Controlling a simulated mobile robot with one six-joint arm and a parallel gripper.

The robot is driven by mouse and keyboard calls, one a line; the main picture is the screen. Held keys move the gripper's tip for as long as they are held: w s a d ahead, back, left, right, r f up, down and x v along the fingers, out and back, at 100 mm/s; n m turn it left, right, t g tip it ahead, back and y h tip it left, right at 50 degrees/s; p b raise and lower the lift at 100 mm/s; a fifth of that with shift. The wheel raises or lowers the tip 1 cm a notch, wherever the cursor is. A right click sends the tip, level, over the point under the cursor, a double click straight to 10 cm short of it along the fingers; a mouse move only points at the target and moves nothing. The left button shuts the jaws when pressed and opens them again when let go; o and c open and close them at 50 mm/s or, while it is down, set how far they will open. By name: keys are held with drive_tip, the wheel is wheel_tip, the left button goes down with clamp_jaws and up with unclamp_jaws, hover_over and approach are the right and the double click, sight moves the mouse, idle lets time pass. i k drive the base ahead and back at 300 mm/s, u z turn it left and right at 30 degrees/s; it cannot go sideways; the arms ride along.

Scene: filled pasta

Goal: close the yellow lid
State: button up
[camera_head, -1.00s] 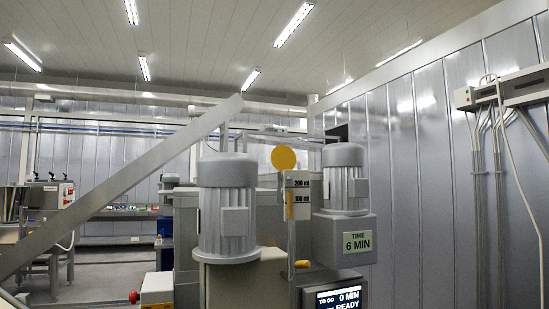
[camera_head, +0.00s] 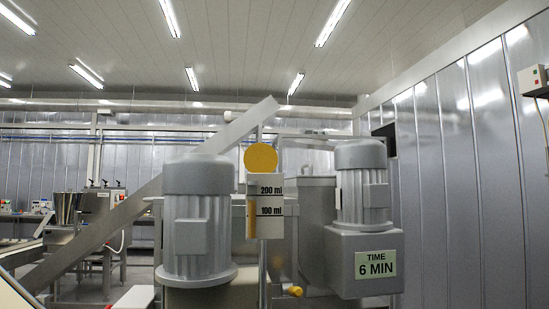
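The yellow lid (camera_head: 261,158) is a round disc facing me, standing upright above a measuring container (camera_head: 265,212) marked 200 ml and 100 ml. It looks raised off the container's top. A yellow strip shows low on the container's left side. My gripper is not in view, so its state is hidden.
A grey motor (camera_head: 197,215) stands just left of the container, and another grey motor (camera_head: 362,185) stands to its right above a "TIME 6 MIN" label (camera_head: 376,264). A small yellow-orange handle (camera_head: 295,291) sits below. A long grey beam (camera_head: 150,195) slants behind the left motor.

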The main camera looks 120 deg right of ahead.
sight(260, 157)
drive_tip(key=z, duration=0.05)
drive_tip(key=k, duration=0.75)
drive_tip(key=z, duration=0.75)
drive_tip(key=k, duration=0.55)
drive_tip(key=z, duration=0.65)
drive_tip(key=k, duration=0.95)
drive_tip(key=u, duration=0.2)
drive_tip(key=i, duration=0.55)
drive_tip(key=z, duration=0.05)
